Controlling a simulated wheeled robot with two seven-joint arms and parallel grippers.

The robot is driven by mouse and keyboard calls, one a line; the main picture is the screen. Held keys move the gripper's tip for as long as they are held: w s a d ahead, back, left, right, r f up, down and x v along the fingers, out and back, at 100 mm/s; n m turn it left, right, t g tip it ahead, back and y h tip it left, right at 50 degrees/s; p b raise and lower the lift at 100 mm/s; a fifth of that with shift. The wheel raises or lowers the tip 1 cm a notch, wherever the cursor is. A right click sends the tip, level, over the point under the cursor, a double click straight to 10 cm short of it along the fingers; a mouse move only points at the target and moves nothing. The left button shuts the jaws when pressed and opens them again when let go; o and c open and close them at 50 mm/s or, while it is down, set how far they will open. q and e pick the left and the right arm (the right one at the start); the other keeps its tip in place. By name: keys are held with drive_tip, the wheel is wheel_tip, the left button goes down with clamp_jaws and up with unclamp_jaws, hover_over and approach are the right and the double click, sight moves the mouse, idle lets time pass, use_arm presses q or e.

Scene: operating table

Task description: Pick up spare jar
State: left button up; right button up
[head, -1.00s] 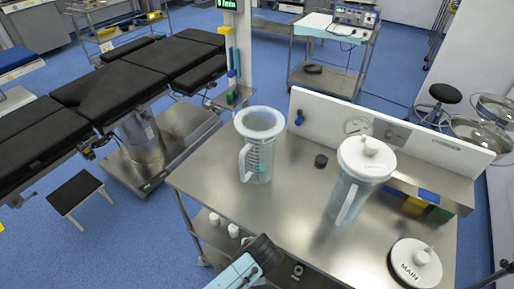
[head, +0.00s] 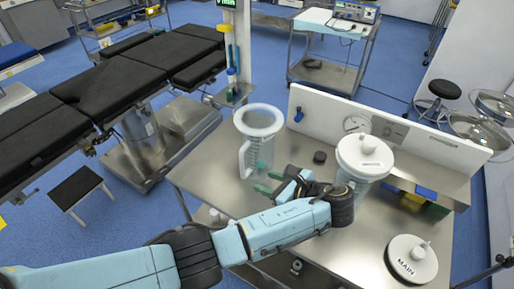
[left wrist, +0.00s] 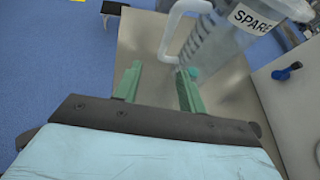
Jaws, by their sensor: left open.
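The spare jar (head: 259,125) is a clear, open-topped jar with a wide pale rim and a side handle. It stands upright on the steel cart top. In the left wrist view the jar (left wrist: 222,42) shows a SPARE label, and its white handle (left wrist: 171,35) lies just beyond the fingertips. My left gripper (head: 267,181) is open and empty, low in front of the jar on its near side. Its green fingers (left wrist: 160,70) also show in the left wrist view, apart, with no clear contact with the handle.
A lidded jar (head: 364,158) stands to the right, behind my left forearm. A white lid marked MAIN (head: 413,260) lies at the front right. A small dark cap (head: 320,157) sits between the jars. A white backboard (head: 430,147) with a gauge closes the cart's rear.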

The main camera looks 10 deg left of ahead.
sight(244, 169)
use_arm(q)
drive_tip(key=shift+w+r+b+x, duration=0.15)
drive_tip(key=shift+r+x, duration=0.1)
drive_tip(key=shift+x, duration=2)
drive_tip(key=shift+w+r+b+x, duration=0.15)
drive_tip(key=shift+r+b+x, duration=0.05)
drive_tip(key=shift+x, duration=2.05)
drive_tip(key=shift+w+r+b+x, duration=0.15)
drive_tip(key=shift+w+r+x, duration=0.1)
drive_tip(key=shift+x, duration=2)
drive_tip(key=shift+s, duration=0.1)
drive_tip(key=shift+y, duration=0.3)
clamp_jaws()
